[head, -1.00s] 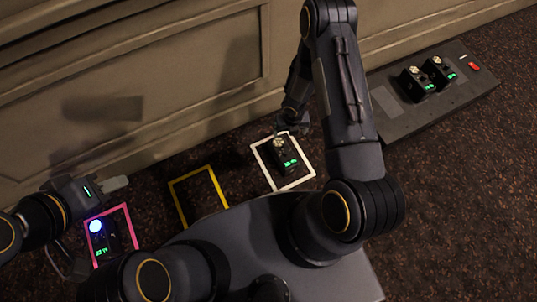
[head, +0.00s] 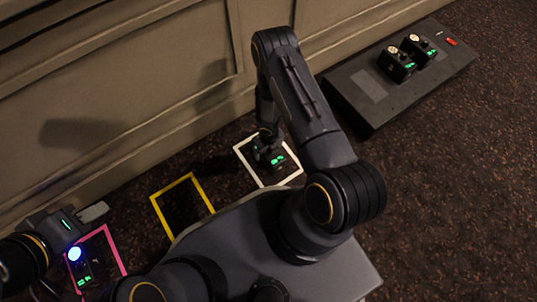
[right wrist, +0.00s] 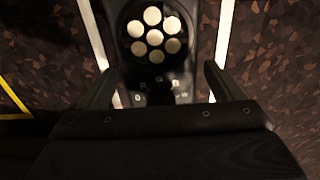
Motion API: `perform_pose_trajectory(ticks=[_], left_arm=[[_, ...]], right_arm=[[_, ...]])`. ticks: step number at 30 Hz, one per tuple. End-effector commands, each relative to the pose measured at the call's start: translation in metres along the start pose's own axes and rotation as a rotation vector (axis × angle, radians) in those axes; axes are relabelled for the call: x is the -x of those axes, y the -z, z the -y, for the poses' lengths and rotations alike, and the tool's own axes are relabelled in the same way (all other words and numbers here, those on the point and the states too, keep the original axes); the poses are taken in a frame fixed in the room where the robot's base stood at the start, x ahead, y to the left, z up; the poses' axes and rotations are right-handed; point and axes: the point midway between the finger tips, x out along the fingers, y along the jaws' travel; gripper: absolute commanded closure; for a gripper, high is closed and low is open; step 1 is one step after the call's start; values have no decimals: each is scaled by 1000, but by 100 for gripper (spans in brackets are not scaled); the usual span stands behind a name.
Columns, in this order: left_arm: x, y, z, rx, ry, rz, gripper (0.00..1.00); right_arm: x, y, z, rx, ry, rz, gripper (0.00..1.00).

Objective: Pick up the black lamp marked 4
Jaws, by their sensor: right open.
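A black lamp (head: 272,159) with green lit marks stands inside the white frame on the floor; its number is too small to read. My right gripper (head: 264,138) is over this lamp and hides its top. In the right wrist view the lamp's round head (right wrist: 154,35), with several pale round lights, lies between the two open fingers of the right gripper (right wrist: 158,80); no grip shows. My left gripper (head: 92,214) is at the left, just above another black lamp (head: 84,270) with a bluish light in the pink frame. Its jaws are unclear.
Two more black lamps (head: 396,66) (head: 419,50) stand on a dark board (head: 362,112) at the right, with a red part (head: 451,42). The yellow frame (head: 201,190) is empty. A panelled wall (head: 150,80) runs behind the frames.

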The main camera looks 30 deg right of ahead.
Motion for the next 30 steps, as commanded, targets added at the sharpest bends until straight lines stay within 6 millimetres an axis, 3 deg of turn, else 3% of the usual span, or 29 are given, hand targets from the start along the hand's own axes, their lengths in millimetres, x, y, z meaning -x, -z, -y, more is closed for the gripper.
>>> perform_pose_trajectory(ticks=[4,22,30], left_arm=[[1,1,0,0,0,0,64],[1,0,0,0,0,0,64],[2,1,-1,0,0,0,64]], right_arm=[[2,0,0,-1,0,1,14],[2,0,0,-1,0,1,93],[3,-1,0,-1,0,2,95]])
